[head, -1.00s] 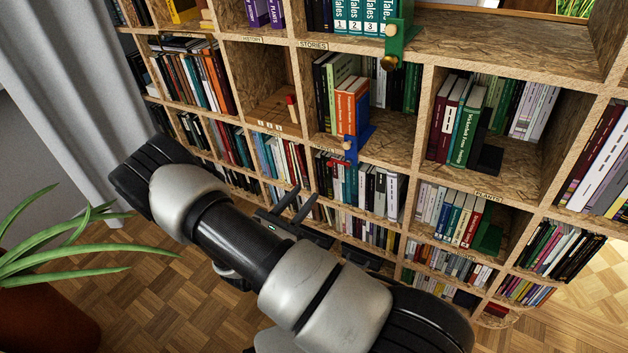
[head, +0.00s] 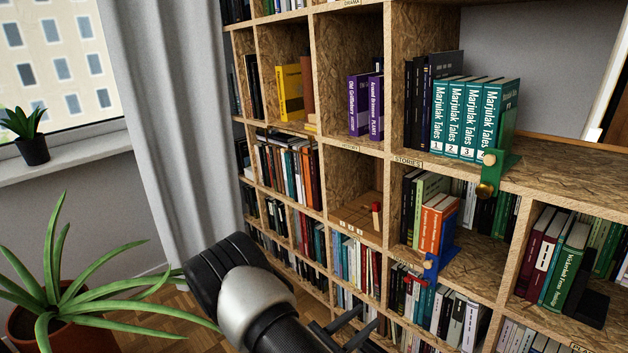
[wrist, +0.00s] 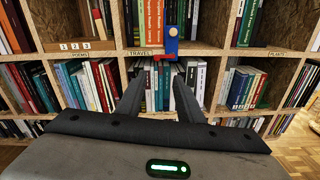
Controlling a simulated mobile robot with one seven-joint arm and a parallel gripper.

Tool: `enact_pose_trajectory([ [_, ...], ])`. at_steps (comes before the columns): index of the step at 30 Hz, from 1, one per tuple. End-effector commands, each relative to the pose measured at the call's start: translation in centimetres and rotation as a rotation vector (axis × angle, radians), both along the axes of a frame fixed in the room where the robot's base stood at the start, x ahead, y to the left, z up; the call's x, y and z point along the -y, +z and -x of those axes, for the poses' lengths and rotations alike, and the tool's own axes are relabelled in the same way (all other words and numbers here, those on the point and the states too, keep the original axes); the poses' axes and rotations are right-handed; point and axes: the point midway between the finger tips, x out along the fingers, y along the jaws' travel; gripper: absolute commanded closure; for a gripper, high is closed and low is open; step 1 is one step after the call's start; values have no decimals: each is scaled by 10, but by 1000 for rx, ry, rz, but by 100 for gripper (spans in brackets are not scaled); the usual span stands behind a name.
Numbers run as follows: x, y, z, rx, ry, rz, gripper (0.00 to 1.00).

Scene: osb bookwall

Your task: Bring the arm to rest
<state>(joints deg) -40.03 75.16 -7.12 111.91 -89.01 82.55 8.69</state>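My gripper (wrist: 159,90) is open in the wrist view, with its two dark fingers apart and nothing between them. It points at the bookshelf (wrist: 100,53), with a lower row of books behind the fingers. In the head view my gripper (head: 362,320) shows at the bottom edge, in front of the lower shelves. My arm reaches in from the bottom of that view, and much of it lies outside the picture.
A blue bookend (head: 441,253) stands beside orange books (head: 431,228) on a middle shelf. A green bookend (head: 495,172) stands at the teal books (head: 470,117). A potted plant (head: 75,280) stands at lower left, near the grey curtain (head: 175,120).

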Motion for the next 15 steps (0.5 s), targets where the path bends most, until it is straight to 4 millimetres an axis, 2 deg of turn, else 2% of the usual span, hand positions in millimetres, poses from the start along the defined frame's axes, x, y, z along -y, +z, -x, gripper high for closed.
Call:
enact_pose_trajectory([
  [5,23,56,8,94,-213,-143,66],
  [9,46,107,32,194,-456,-333,66],
  [15,63,163,79,344,-763,-637,66],
])
